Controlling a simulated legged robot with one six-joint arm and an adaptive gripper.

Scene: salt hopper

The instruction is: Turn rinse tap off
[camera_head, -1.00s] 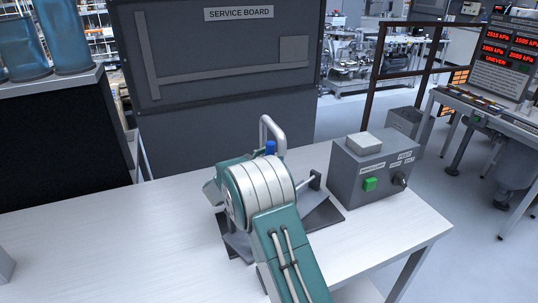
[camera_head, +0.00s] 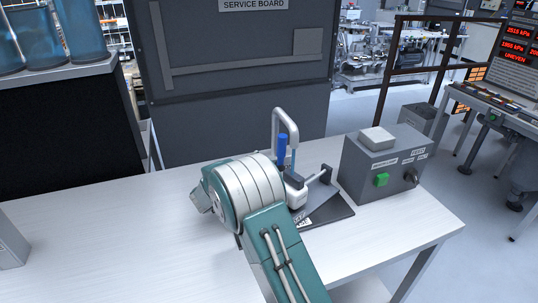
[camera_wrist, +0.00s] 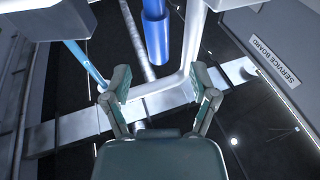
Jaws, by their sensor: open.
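The rinse tap (camera_head: 285,118) stands on the bench behind my arm, a pale pipe with a bent top. An upright blue cylinder-shaped piece (camera_head: 282,150) sits beside it. A thin light-blue streak, which looks like water, runs below the pipe's bend. In the wrist view the blue piece (camera_wrist: 156,35) is beyond my fingertips, at the top centre. My gripper (camera_wrist: 161,82) is open, with a pale pipe (camera_wrist: 160,88) showing across the space between its fingers. I cannot tell whether they touch. In the head view my arm hides most of my gripper and the tap's lower part.
A grey box (camera_head: 382,165) with a green button stands right of the tap. A dark base plate (camera_head: 325,212) lies under the tap. The service board (camera_head: 235,60) rises behind.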

